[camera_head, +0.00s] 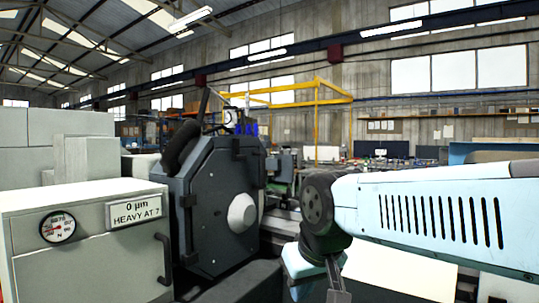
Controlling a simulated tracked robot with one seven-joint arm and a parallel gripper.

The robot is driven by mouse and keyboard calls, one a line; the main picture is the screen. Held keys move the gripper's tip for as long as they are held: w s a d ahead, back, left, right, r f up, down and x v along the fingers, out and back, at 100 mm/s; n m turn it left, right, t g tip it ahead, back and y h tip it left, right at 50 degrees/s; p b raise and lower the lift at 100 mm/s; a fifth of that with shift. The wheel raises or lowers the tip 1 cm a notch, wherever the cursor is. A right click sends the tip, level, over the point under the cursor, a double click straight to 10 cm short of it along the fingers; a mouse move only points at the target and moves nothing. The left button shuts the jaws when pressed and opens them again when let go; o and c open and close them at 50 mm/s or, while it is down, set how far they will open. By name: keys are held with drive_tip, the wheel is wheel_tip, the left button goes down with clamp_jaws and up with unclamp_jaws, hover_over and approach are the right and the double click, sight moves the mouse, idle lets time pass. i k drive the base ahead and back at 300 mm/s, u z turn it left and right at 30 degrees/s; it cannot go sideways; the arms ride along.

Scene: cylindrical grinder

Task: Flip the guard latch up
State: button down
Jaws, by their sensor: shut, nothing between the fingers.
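The dark grey, many-sided wheel guard (215,185) stands left of centre, with a pale round boss (241,213) on its face. Small dark fittings sit along its edges, one on the left edge (187,201) and one near the top right (235,146). I cannot tell which of them is the guard latch. My gripper (337,285) hangs below the dark wrist joint at the bottom of the view, right of the guard and apart from it in the picture. Its thin grey fingers are shut and empty, and their tips are near the lower picture edge.
A thick black hose (181,147) curves beside the guard. Yellow frames (317,100) stand behind.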

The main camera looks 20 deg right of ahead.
sight(237, 157)
drive_tip(key=z, duration=0.35)
drive_tip(key=i, duration=1.3)
drive_tip(key=z, duration=0.35)
drive_tip(key=k, duration=0.85)
drive_tip(key=z, duration=0.25)
drive_tip(key=i, duration=0.9)
drive_tip(key=u, duration=0.1)
